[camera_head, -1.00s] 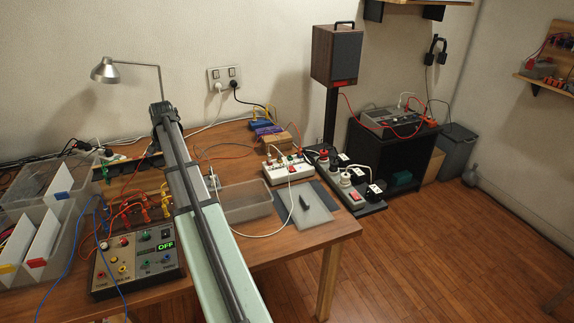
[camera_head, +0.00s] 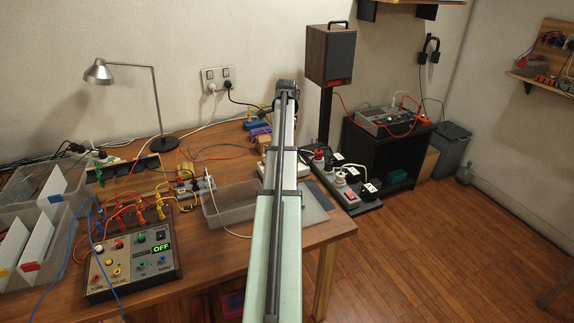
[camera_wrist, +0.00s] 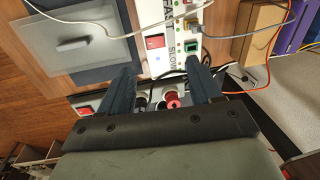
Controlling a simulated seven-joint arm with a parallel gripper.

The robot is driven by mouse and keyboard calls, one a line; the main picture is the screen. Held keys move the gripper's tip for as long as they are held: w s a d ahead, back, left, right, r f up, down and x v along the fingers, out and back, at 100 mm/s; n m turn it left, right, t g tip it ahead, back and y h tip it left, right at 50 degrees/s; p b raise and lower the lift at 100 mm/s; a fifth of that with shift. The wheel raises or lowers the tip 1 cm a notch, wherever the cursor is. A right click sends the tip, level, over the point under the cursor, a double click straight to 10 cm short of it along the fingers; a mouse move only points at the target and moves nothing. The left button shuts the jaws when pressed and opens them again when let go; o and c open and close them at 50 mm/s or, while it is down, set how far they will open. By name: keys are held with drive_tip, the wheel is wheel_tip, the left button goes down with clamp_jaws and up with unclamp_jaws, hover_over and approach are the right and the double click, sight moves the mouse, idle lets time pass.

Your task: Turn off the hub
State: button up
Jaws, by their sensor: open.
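The white hub marked FAST and SLOW (camera_wrist: 171,59) lies across the upper middle of the wrist view. It has a red switch (camera_wrist: 155,41), a green socket and a yellow one with a plugged cable. Whether the switch is on or off is unclear. In the head view most of the hub (camera_head: 268,166) is hidden behind my arm. My gripper (camera_wrist: 160,68) is open and empty, its fingers spread over the hub's near part. In the head view my gripper (camera_head: 286,88) shows at the end of my arm; its fingers are not clear there.
A black power strip (camera_head: 360,205) with plugs and its own red switch (camera_head: 350,197) lies right of the hub. A control box (camera_head: 130,265) reads OFF at left. Loose cables cross the table.

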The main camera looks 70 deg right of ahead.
drive_tip(key=shift+m, duration=0.3)
drive_tip(key=f, duration=0.4)
drive_tip(key=d+f, duration=0.1)
drive_tip(key=f, duration=0.8)
drive_tip(key=shift+s+d+f, duration=0.35)
drive_tip(key=shift+c, duration=0.2)
drive_tip(key=c, duration=1)
drive_tip(key=shift+w+d+g+y, duration=0.25)
drive_tip(key=shift+g+y, duration=0.15)
drive_tip(key=shift+y, duration=0.1)
drive_tip(key=shift+s, duration=0.1)
drive_tip(key=shift+a, duration=0.1)
